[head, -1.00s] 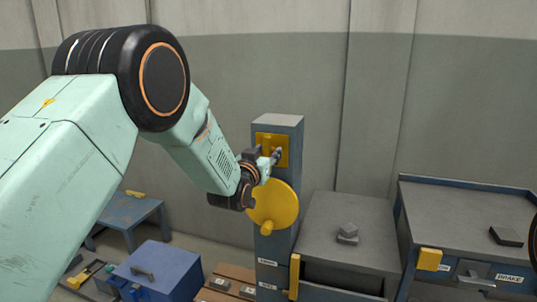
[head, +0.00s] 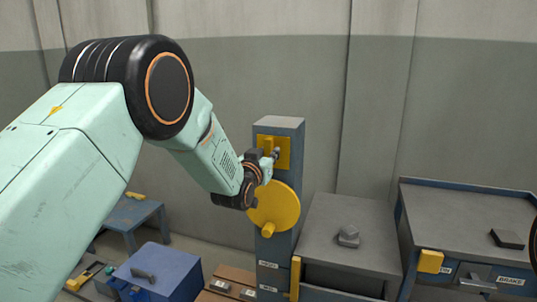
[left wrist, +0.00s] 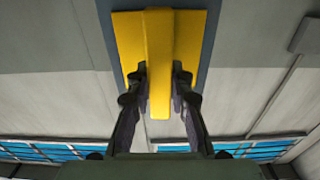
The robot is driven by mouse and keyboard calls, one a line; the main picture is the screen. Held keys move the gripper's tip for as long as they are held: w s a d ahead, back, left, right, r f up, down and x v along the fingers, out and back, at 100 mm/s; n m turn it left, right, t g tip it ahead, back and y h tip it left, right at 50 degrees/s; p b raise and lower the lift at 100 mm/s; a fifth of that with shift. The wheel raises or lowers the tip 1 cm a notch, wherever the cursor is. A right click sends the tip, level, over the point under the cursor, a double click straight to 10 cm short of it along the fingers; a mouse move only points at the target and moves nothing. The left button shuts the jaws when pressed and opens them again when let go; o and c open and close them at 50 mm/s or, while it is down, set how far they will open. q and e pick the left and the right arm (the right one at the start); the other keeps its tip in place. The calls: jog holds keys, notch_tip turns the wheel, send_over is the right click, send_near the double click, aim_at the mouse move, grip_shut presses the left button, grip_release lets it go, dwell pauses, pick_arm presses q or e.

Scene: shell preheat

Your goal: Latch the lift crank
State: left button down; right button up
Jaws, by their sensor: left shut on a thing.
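The lift crank is a round yellow wheel (head: 286,205) with a yellow knob (head: 268,230) low on its face, on a blue-grey post (head: 290,240). Above it, a yellow plate (head: 284,146) carries a yellow latch bar (head: 268,144). The plate (left wrist: 190,40) and bar (left wrist: 160,60) fill the top middle of the left wrist view. My left gripper (head: 274,154) is at the plate, above the wheel. In the left wrist view its two dark fingers (left wrist: 160,85) are shut on the bar, one on each side. My right gripper is not in view.
Right of the post stand a grey-topped cabinet (head: 330,220) with a grey block (head: 348,236), and a bench (head: 450,205) with a "BRAKE" label. A blue box (head: 165,262) and a blue table (head: 125,215) stand low on the left. A wall is close behind the post.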

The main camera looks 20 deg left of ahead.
pick_arm(q)
jog(key=shift+n, duration=0.3)
jog(key=n+p, duration=0.1)
jog(key=n, duration=0.2)
jog(key=shift+a, duration=0.2)
jog(key=n, duration=0.2)
jog(key=n+p, duration=0.1)
jog(key=n, duration=0.2)
jog(key=shift+a+f, duration=0.1)
jog(key=shift+a, duration=0.1)
jog(key=n, duration=0.2)
jog(key=n+p, duration=0.1)
jog(key=n, duration=0.1)
jog(key=shift+a+f+n, duration=0.15)
jog(key=shift+n, duration=0.15)
jog(key=n, duration=0.4)
jog(key=shift+f+n+p, duration=0.2)
jog(key=shift+n+p, duration=0.1)
jog(key=shift+p, duration=0.05)
jog(key=c, duration=1.2)
grip_release()
jog(key=shift+f, duration=0.1)
